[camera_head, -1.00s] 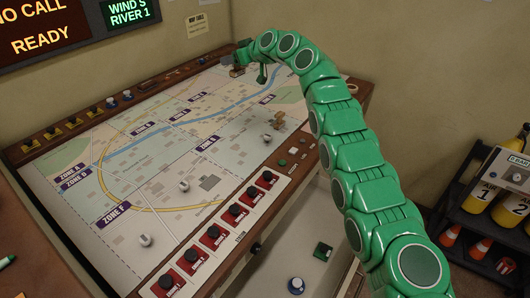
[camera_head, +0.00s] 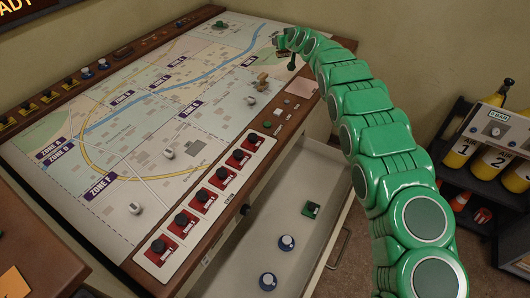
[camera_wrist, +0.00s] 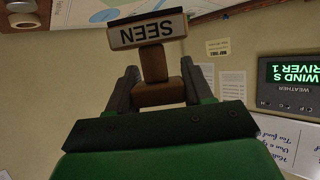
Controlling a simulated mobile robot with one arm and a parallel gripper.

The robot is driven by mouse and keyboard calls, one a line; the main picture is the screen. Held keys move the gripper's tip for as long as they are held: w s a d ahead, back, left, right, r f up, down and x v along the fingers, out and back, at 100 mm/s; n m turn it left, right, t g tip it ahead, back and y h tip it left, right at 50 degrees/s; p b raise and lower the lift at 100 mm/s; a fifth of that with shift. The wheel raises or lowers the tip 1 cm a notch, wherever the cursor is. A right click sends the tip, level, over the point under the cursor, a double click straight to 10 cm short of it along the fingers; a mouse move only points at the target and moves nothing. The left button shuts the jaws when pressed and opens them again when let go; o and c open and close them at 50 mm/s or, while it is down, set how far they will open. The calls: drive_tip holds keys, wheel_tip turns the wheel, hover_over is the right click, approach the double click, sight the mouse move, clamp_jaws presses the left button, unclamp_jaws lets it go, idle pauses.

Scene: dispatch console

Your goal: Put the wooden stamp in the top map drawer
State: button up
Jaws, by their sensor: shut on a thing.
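The wooden stamp (camera_wrist: 154,65) is in the wrist view, a brown block and handle with a pale end plate reading "SEEN" upside down. My gripper (camera_wrist: 155,88) is shut on its handle, with a dark finger on each side. In the head view my gripper (camera_head: 281,43) is at the far right edge of the map table; the stamp is too small there to make out clearly. The map drawer (camera_head: 312,165) is pulled open below the table's front right side, well nearer than the gripper. Several small items lie inside it.
The map table (camera_head: 150,110) carries white markers, a wooden piece (camera_head: 262,82) and a row of red-based buttons (camera_head: 220,188). A shelf with yellow cylinders (camera_head: 460,152) stands at right.

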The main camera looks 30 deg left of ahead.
drive_tip(key=w+d+f+m+t+h, duration=0.1)
drive_tip(key=w+d+f+m+h, duration=0.1)
drive_tip(key=d+f, duration=0.45)
drive_tip(key=w+d+f+m+t+h, duration=0.1)
drive_tip(key=w+d+f+m+h, duration=0.15)
drive_tip(key=d, duration=0.65)
drive_tip(key=w+d+f+m+t+h, duration=0.1)
drive_tip(key=w+d+f, duration=0.1)
drive_tip(key=d+f, duration=0.45)
drive_tip(key=n+g+y, duration=0.3)
drive_tip(key=n+y, duration=0.2)
hover_over(291, 187)
wheel_tip(291, 187, down, 18)
drive_tip(key=shift+w+f, duration=0.1)
drive_tip(key=shift+f, duration=3.85)
drive_tip(key=shift+f, duration=0.15)
